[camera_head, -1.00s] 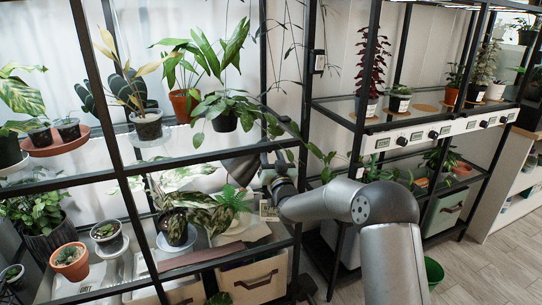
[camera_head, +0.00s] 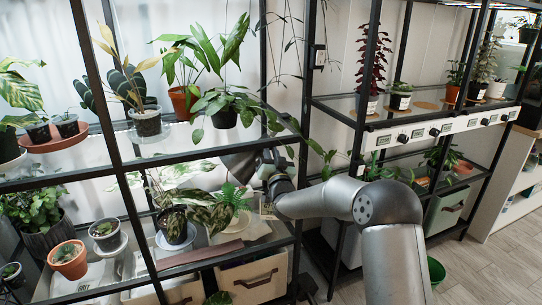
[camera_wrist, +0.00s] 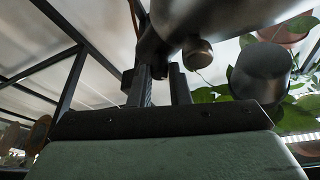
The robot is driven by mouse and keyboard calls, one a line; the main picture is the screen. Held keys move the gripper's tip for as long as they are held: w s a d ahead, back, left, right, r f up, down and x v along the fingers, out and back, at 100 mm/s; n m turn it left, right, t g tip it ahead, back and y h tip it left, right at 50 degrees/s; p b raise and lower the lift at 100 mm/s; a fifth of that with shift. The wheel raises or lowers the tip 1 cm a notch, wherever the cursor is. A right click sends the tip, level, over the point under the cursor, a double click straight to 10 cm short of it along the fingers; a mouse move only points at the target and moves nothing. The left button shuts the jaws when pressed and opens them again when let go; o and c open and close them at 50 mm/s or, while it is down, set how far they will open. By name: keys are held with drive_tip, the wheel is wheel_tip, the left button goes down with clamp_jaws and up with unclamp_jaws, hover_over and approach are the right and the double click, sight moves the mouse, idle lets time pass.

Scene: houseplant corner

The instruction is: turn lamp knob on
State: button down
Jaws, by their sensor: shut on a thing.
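A dark grey lamp (camera_head: 238,163) is in the left rack, under the middle glass shelf. In the wrist view its metal body (camera_wrist: 225,14) fills the top, with a small round metal piece (camera_wrist: 198,53) below it. My gripper (camera_head: 262,170) is at the lamp's right end. In the wrist view its two dark fingers (camera_wrist: 164,72) point up to the lamp, close together, and are shut on a part at its left side. That part, which I take for the lamp knob, is mostly hidden by the fingers and the lamp body.
A patterned leafy plant (camera_head: 175,226) and a small green plant (camera_head: 232,200) stand just below my gripper. A hanging plant (camera_head: 224,112) is close above. Black rack posts (camera_head: 306,120) flank my arm. The right rack has a white rail (camera_head: 420,134) with several black knobs.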

drive_tip(key=m+h+b, duration=0.1)
drive_tip(key=m, duration=0.3)
drive_tip(key=m+g+h+b, duration=0.1)
drive_tip(key=m+h, duration=0.1)
drive_tip(key=m, duration=0.3)
drive_tip(key=m+g+h+b, duration=0.1)
drive_tip(key=m+h+b, duration=0.1)
drive_tip(key=m, duration=0.3)
drive_tip(key=shift+a+r, duration=0.15)
drive_tip(key=shift+r, duration=0.2)
drive_tip(key=shift+m, duration=0.3)
drive_tip(key=c, duration=1.4)
unclamp_jaws()
drive_tip(key=shift+o, duration=0.2)
drive_tip(key=shift+s, duration=0.1)
drive_tip(key=s+d+f+p, duration=0.1)
drive_tip(key=s, duration=1.6)
drive_tip(key=shift+s+p, duration=0.15)
drive_tip(key=shift+p, duration=0.15)
drive_tip(key=shift+d+f, duration=0.1)
